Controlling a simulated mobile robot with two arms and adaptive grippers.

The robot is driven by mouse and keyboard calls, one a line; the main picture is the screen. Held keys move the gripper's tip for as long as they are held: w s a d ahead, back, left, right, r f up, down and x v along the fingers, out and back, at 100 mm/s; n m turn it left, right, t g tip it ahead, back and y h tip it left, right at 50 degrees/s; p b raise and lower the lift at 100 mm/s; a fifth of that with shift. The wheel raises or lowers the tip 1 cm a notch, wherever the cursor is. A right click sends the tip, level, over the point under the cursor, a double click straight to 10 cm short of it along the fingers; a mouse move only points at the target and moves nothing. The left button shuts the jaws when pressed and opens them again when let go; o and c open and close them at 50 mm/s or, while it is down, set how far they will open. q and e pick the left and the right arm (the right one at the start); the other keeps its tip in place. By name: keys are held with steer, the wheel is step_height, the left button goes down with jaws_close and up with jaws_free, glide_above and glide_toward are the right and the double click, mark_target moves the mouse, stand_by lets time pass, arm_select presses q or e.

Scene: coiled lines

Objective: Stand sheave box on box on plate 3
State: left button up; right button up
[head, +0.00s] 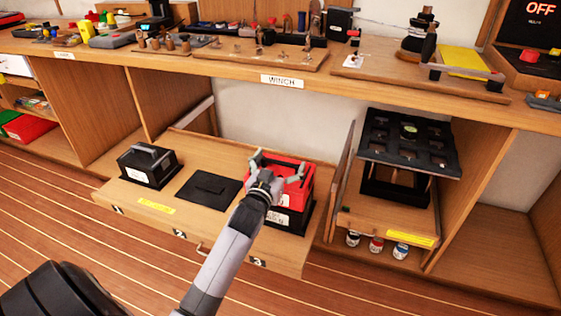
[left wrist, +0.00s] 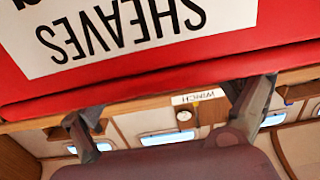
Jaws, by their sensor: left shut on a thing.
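The red sheave box (head: 305,190) sits at the right end of the pulled-out drawer, on top of a black box (head: 298,224) above the number 3 mark. Its white SHEAVES label (left wrist: 150,30) fills the top of the left wrist view, upside down. My left gripper (head: 276,166) is shut on the red box, with its fingers spread across the upper part. Plate 3 itself is hidden under the black box. I cannot tell whether the red box rests fully on the black box. My right gripper is not in view.
The drawer (head: 150,205) also holds a black box with a handle (head: 148,166) at left and a bare black plate (head: 208,188) in the middle. A black rack (head: 410,140) stands to the right, with small jars (head: 376,245) below. The crowded worktop (head: 230,72) overhangs behind.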

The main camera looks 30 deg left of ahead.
arm_select(q)
steer(key=shift+f, duration=0.2)
steer(key=o, duration=1.6)
steer(key=shift+f, duration=0.15)
steer(key=v, duration=1.2)
